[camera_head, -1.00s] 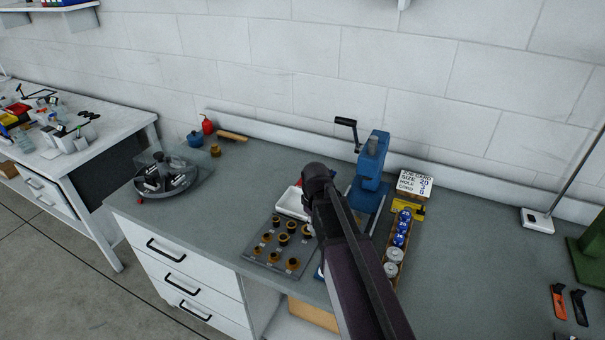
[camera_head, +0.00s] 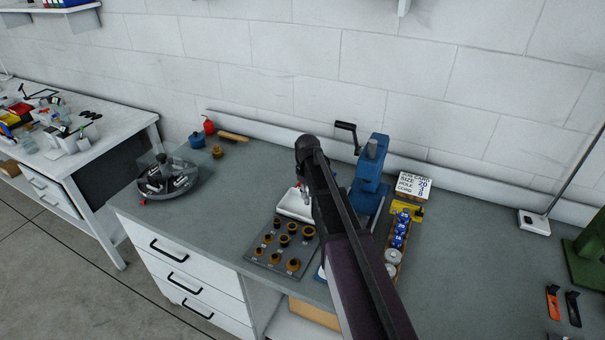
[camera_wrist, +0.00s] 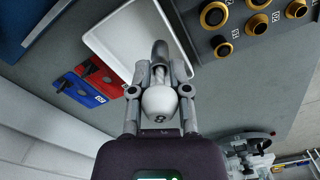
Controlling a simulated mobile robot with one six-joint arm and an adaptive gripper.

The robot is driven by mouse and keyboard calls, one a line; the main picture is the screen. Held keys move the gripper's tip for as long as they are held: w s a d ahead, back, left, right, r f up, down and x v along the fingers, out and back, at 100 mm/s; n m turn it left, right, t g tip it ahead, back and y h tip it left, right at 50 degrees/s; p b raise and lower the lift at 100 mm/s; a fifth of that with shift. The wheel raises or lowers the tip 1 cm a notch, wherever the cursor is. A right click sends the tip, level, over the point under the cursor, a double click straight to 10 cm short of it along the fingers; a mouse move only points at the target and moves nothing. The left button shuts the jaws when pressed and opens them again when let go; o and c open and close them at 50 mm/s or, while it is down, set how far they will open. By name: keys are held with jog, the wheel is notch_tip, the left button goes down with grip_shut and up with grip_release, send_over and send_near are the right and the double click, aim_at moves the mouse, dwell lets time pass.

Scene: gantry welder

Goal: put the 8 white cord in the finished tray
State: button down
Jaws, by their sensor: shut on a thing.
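The white cord piece (camera_wrist: 160,103), a rounded white body marked 8 with a grey rod-like end, is between the fingers of my gripper (camera_wrist: 160,78) in the wrist view. My gripper is shut on it. The white tray (camera_wrist: 108,47), seemingly the finished tray, lies behind the piece in that view, and the grey end overlaps the tray's inside. I cannot tell whether the piece touches the tray. In the head view the tray (camera_head: 290,211) is partly hidden by my arm, with my gripper (camera_head: 304,197) over it.
A plate of black and gold rings (camera_head: 275,262) lies in front of the tray. A blue hand press (camera_head: 371,170) and a card reading size, hole and cord (camera_head: 414,184) stand to the right. Red and blue blocks (camera_wrist: 83,86) lie beside the tray. A round carousel (camera_head: 168,180) stands left.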

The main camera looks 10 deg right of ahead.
jog(key=w+r+p, duration=0.1)
jog(key=w, duration=0.6)
jog(key=shift+r, duration=0.35)
jog(key=shift+f, duration=0.2)
notch_tip(320, 180, down, 9)
jog(key=b, duration=0.9)
jog(key=shift+f, duration=0.1)
jog(key=shift+f+b, duration=0.65)
jog(key=shift+b, duration=0.1)
dwell(0.5)
jog(key=c, duration=0.5)
grip_release()
jog(key=shift+r, duration=0.15)
